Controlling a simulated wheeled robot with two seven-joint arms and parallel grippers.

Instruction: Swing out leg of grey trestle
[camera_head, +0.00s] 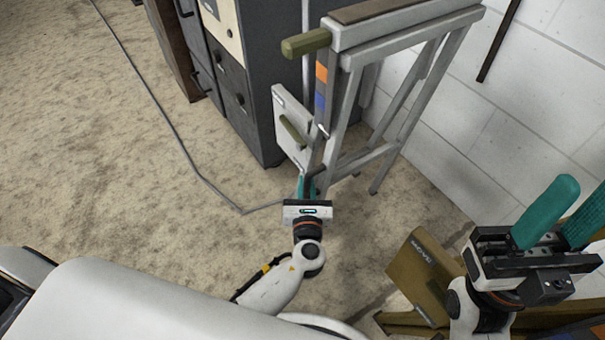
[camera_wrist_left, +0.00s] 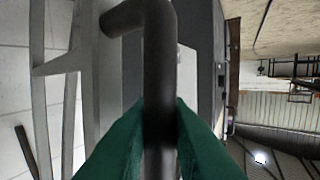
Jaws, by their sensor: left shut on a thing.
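The grey trestle (camera_head: 405,27) stands upright by the white block wall, with slanted legs and a lower crossbar. Its grey bars also show at the left of the left wrist view (camera_wrist_left: 38,60). My left gripper (camera_head: 307,184) is low at the trestle's near end, beside the near legs. In the left wrist view, its green fingers are shut on a dark bent bar handle (camera_wrist_left: 158,80), which runs between them. The handle's attachment to the leg is hidden in the head view. My right gripper (camera_head: 578,205) is at the lower right, its teal fingers apart and empty.
A pale panel (camera_head: 290,145) with an olive handle is beside the trestle. A dark cabinet (camera_head: 236,85) stands behind on the left. A cable (camera_head: 178,130) crosses the floor. An olive box (camera_head: 420,270) lies near my right arm. The floor at left is mostly clear.

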